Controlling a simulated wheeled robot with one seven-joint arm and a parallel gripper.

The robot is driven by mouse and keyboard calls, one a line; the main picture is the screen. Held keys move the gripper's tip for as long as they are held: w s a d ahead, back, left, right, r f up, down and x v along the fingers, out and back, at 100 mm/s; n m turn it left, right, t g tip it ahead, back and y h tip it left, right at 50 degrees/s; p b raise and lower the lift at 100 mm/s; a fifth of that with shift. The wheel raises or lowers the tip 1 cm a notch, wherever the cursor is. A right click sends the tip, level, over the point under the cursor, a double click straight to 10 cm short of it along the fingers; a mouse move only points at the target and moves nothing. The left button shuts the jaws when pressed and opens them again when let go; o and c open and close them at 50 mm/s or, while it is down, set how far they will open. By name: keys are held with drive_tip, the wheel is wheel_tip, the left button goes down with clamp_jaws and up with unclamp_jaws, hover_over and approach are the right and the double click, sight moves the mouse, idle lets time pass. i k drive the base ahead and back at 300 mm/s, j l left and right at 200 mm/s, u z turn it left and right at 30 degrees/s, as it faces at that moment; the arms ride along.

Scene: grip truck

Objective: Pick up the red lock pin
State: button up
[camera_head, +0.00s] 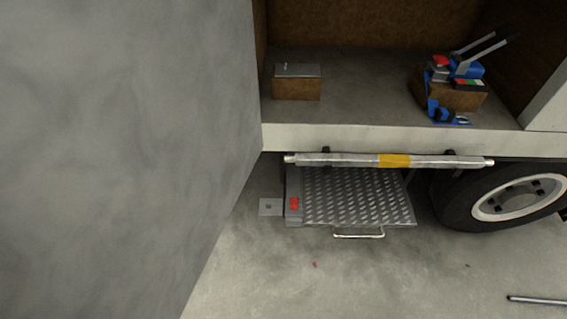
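A tiny red object (314,264) lies on the concrete floor in front of the truck step; it may be the red lock pin, but it is too small to tell. A red rectangular piece (294,203) sits at the left end of the diamond-plate step (350,193); I cannot tell whether it is a pin or a label. My gripper is not in view.
A silver bar with a yellow band (394,160) runs along the truck bed's edge. A large grey panel (110,130) fills the left. A box (297,87) and blue tools (470,68) sit in the bed. A wheel (510,203) stands right. A metal rod (538,300) lies on open floor.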

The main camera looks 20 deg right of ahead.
sight(293, 203)
drive_tip(key=i+l+u, duration=0.35)
drive_tip(key=l, duration=0.3)
drive_tip(key=i+l+u, duration=0.15)
drive_tip(key=l, duration=0.2)
drive_tip(key=i+l+u, duration=0.15)
drive_tip(key=l, duration=0.2)
